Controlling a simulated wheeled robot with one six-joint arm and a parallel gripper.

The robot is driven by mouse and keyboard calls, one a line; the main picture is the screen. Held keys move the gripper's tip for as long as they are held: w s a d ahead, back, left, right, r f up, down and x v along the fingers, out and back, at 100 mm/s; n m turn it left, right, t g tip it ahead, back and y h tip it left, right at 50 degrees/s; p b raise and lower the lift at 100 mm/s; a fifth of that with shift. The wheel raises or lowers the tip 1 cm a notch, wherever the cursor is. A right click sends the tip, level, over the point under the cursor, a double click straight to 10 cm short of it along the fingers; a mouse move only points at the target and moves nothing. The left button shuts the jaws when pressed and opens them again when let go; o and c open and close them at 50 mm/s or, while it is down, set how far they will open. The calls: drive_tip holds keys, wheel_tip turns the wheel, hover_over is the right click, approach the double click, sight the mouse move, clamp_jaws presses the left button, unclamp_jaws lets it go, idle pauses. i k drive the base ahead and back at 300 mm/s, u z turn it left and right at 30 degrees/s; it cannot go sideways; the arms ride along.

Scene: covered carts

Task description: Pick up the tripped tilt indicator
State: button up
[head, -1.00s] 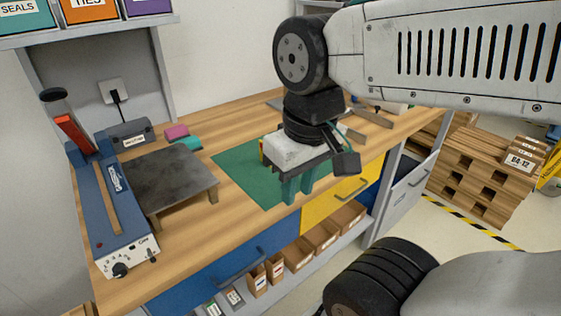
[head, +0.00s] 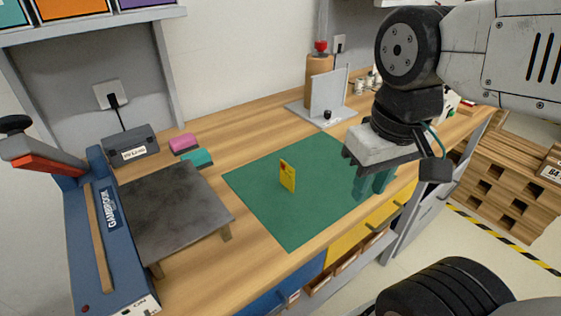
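A small yellow indicator (head: 287,175) stands upright on the green mat (head: 290,225), near the mat's middle. Its face has small dark and reddish marks, too small to read. My gripper (head: 370,188) hangs over the right part of the mat, to the right of the indicator and apart from it. Its two teal fingers point down with a narrow gap between them. Nothing shows between the fingers.
A blue sealing machine (head: 90,215) and a dark raised platform (head: 175,215) stand at the left. Pink (head: 183,142) and teal (head: 197,158) blocks lie behind the platform. A grey upright plate on a base (head: 328,95) stands at the back. The mat's left side is clear.

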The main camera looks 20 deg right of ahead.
sight(286, 173)
drive_tip(key=i, duration=0.15)
drive_tip(key=z, duration=0.45)
drive_tip(key=k, duration=0.7)
drive_tip(key=z, duration=1.05)
drive_tip(key=k, duration=0.6)
drive_tip(key=u, duration=0.15)
drive_tip(key=i, duration=0.7)
drive_tip(key=u, duration=0.2)
